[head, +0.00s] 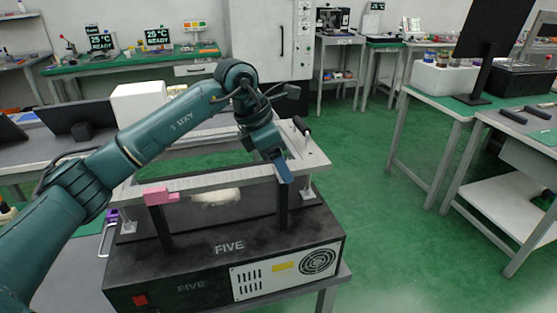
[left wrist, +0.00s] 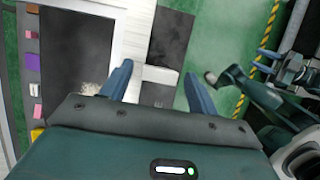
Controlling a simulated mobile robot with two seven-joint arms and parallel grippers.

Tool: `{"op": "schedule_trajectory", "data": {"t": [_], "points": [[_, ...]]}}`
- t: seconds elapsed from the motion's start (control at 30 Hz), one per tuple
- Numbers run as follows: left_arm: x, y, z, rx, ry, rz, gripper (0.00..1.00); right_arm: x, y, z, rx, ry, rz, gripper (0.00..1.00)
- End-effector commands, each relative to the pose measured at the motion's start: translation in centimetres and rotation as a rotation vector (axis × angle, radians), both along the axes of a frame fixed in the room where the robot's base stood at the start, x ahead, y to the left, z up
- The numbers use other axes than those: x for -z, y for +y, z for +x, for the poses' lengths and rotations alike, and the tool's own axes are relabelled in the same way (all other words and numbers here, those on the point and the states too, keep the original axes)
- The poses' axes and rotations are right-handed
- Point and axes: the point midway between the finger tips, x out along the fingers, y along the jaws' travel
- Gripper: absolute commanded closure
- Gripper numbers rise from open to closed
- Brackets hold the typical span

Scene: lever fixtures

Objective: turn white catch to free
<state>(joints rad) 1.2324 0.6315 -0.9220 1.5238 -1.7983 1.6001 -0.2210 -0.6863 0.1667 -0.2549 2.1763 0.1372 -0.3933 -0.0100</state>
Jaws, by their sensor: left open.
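A hinged pale frame (head: 228,182) lies over a black box marked FIVE (head: 230,247). A pink catch (head: 158,196) sits at its front left. My left gripper (head: 283,172) points down at the frame's front right corner. In the left wrist view, its two blue fingers (left wrist: 158,70) are open, one on each side of a short white piece (left wrist: 160,75), which looks like the white catch. I cannot tell whether the fingers touch it. In the head view the gripper hides that spot.
A black handle (head: 301,127) stands on the frame's right side, close to my gripper. A white block (head: 139,104) stands behind the arm at left. Green floor is open to the right, before a table (head: 448,104) with containers.

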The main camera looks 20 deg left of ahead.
Motion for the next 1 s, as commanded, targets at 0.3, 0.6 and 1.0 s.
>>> {"op": "schedule_trajectory", "data": {"t": [0.3,0.6,1.0], "points": [[0.01,-0.01,-0.01,0.0,0.0,0.0,0.5,-0.1,-0.04,0.11,0.001,-0.003,0.0,0.64],[-0.01,-0.02,-0.01,0.0,0.0,0.0,0.74,-0.4,-0.04,0.22,0.001,-0.01,0.002,0.64],[0.0,0.0,-0.06,-0.028,0.0,0.0,0.85,-0.29,-0.02,0.23,0.002,-0.01,0.003,0.64]]}}
